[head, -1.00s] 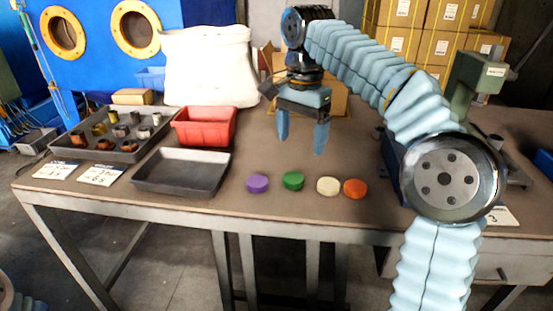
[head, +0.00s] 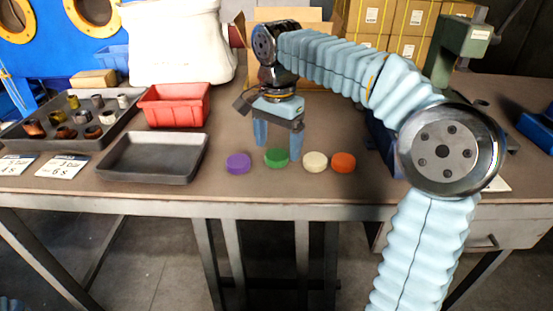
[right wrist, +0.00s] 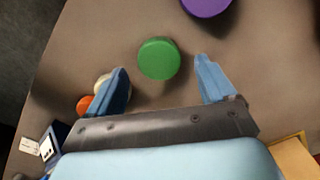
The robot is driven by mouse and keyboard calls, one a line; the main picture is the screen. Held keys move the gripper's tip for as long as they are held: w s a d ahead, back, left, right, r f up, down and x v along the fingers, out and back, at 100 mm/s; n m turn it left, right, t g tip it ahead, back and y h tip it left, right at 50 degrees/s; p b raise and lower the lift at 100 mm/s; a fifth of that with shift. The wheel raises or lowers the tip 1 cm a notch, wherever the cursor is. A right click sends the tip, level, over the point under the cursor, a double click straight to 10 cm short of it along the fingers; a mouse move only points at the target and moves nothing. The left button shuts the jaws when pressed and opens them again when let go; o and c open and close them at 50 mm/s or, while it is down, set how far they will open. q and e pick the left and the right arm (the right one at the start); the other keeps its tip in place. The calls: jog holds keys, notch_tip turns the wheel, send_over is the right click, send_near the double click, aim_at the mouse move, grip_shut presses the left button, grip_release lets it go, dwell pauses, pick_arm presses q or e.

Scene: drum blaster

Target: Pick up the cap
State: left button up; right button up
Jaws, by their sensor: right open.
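Several round caps lie in a row near the table's front edge: a purple cap (head: 238,163), a green cap (head: 277,157), a cream cap (head: 315,162) and an orange cap (head: 344,162). My right gripper (head: 278,142) is open and empty, pointing down just behind the green cap. In the right wrist view the green cap (right wrist: 159,58) lies ahead of the gap between the open fingers (right wrist: 162,85). The purple cap (right wrist: 206,4) is beyond, cut by the frame edge. One finger partly hides the cream cap (right wrist: 103,88); the orange cap (right wrist: 84,104) is beside it. My left gripper is not in view.
An empty dark tray (head: 153,174) lies left of the caps, with a red bin (head: 174,121) behind it. A grey tray (head: 33,151) of small metal parts is further left. A white sack (head: 178,45) stands at the back. The table (head: 225,192) is bare around the caps.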

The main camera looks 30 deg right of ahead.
notch_tip(320, 180, down, 2)
jog(key=shift+c, duration=0.5)
jog(key=c, duration=1)
jog(key=shift+r, duration=0.15)
